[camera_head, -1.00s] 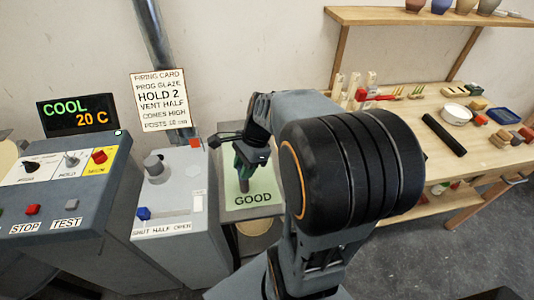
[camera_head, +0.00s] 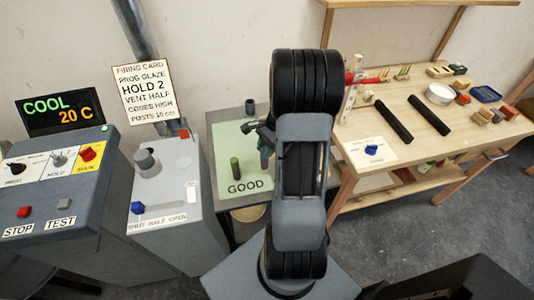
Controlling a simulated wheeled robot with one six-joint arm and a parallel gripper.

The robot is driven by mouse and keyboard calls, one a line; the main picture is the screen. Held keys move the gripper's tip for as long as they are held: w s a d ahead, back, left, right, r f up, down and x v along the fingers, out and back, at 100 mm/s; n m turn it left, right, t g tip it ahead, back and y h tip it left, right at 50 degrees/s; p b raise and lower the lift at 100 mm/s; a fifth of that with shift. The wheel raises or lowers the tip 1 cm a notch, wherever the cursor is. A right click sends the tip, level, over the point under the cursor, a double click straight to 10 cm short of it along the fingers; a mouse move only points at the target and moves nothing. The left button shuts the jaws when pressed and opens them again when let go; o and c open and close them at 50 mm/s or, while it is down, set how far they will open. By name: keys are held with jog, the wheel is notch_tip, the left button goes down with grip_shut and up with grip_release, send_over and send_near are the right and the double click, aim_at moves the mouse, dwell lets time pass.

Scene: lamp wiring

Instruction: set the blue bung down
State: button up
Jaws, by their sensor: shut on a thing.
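My gripper (camera_head: 264,136) is over the green mat marked GOOD (camera_head: 230,145), partly hidden by my arm. It is shut on a small greyish-brown upright piece (camera_head: 265,162), of which only the lower end shows. I cannot make out whether this piece is the blue bung; no blue shows on it. A small blue piece (camera_head: 372,149) sits on a white card on the wooden table.
A dark cylinder (camera_head: 250,107) stands at the mat's back edge. To the left are a grey box (camera_head: 165,190) with a blue knob and a control panel (camera_head: 60,190). The wooden table (camera_head: 440,130) on the right holds two black rods, a white bowl and small pieces.

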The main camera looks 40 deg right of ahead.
jog(key=shift+d+f, duration=0.2)
jog(key=shift+f, duration=1.55)
jog(key=o, duration=1)
jog(key=v, duration=1.1)
jog(key=shift+s+a+r+n+t+h, duration=0.7)
jog(key=shift+s+a+r+n, duration=0.6)
jog(key=shift+a+n, duration=2.15)
jog(key=shift+s+a+r+n+t+h, duration=0.85)
jog(key=shift+a+r+n, duration=0.75)
jog(key=shift+a+n, duration=1.85)
jog(key=shift+s+a+r+n+t+h, duration=0.55)
jog(key=shift+s+a+r+n, duration=1.35)
jog(key=shift+a, duration=2.5)
